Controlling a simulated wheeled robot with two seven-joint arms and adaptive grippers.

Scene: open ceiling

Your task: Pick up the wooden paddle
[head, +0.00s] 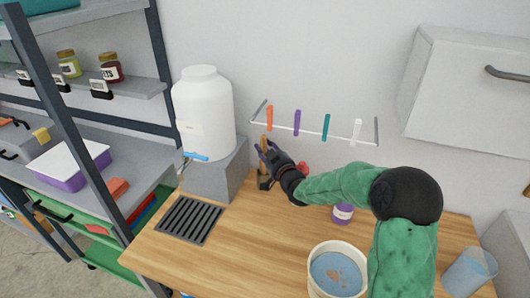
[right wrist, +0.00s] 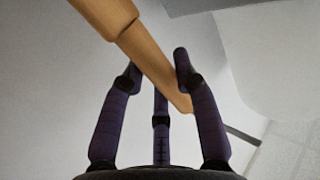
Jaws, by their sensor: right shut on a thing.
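The wooden paddle (right wrist: 150,52) is a tan wooden piece running diagonally across the right wrist view. A thicker part is at the upper left, and a thinner part passes between the fingers of my right gripper (right wrist: 158,82). My left gripper is not in view.
A white tank (head: 203,112) stands on a grey block (head: 215,175) beside a dark grate (head: 190,220). A rail (head: 312,131) with coloured clips is on the wall. A bucket (head: 313,275), a purple-labelled jar (head: 343,214) and a clear cup (head: 468,272) stand on the wooden counter (head: 250,245). Shelves are left.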

